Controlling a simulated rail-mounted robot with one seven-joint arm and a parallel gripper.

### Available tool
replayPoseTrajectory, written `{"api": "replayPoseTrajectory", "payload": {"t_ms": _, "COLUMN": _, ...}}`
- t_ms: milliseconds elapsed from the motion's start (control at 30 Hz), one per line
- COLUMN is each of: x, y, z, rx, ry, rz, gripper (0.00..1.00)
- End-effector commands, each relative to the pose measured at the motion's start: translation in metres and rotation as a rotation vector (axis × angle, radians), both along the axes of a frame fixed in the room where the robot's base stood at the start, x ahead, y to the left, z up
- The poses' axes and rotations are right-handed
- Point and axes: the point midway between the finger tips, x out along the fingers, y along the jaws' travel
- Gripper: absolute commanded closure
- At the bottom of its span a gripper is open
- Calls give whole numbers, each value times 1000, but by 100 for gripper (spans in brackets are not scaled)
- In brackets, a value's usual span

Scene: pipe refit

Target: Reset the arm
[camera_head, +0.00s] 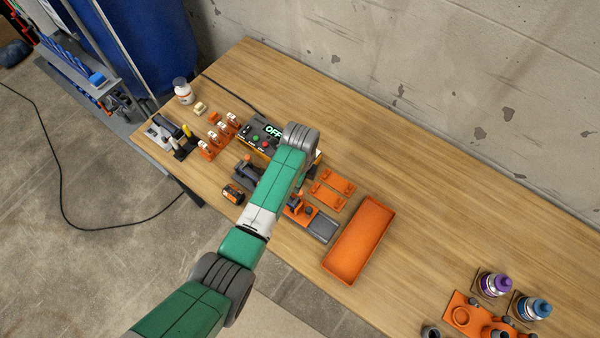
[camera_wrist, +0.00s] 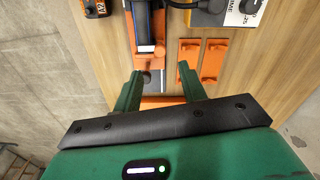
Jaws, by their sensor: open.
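My gripper (camera_wrist: 160,82) shows in the wrist view with its two green fingers apart and nothing between the tips. Its fingers point over the wooden table, near an orange and grey fixture (camera_wrist: 148,58) that holds a dark blue and black part (camera_wrist: 144,20). In the head view my green and grey arm reaches over the table, and its end hides the gripper. The same fixture (camera_head: 322,228) shows partly beside the arm. Two flat orange brackets (camera_head: 330,190) lie right of the arm; they also show in the wrist view (camera_wrist: 190,62).
An orange tray (camera_head: 384,212) lies right of the fixture. A control box reading OFF (camera_head: 262,132) stands behind the arm, partly hidden. A battery (camera_head: 233,193) lies left of it. Purple (camera_head: 495,285) and blue (camera_head: 533,308) bottles stand lower right. The table's back right is clear.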

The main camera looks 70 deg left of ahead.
Motion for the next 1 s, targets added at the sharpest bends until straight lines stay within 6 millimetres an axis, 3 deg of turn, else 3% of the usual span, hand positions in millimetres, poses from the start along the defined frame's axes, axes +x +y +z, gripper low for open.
{"api": "replayPoseTrajectory", "payload": {"t_ms": 533, "x": 0, "y": 0, "z": 0, "rx": 0, "ry": 0, "rz": 0, "gripper": 59}}
{"api": "replayPoseTrajectory", "payload": {"t_ms": 633, "x": 11, "y": 0, "z": 11, "rx": 21, "ry": -21, "rz": 6, "gripper": 59}}
{"api": "replayPoseTrajectory", "payload": {"t_ms": 667, "x": 20, "y": 0, "z": 20, "rx": 41, "ry": -41, "rz": 11, "gripper": 59}}
{"api": "replayPoseTrajectory", "payload": {"t_ms": 767, "x": 70, "y": -4, "z": 72, "rx": 136, "ry": -166, "rz": 51, "gripper": 59}}
{"api": "replayPoseTrajectory", "payload": {"t_ms": 900, "x": 150, "y": -29, "z": 171, "rx": 253, "ry": -428, "rz": 138, "gripper": 59}}
{"api": "replayPoseTrajectory", "payload": {"t_ms": 1000, "x": 195, "y": -58, "z": 246, "rx": 287, "ry": -629, "rz": 195, "gripper": 59}}
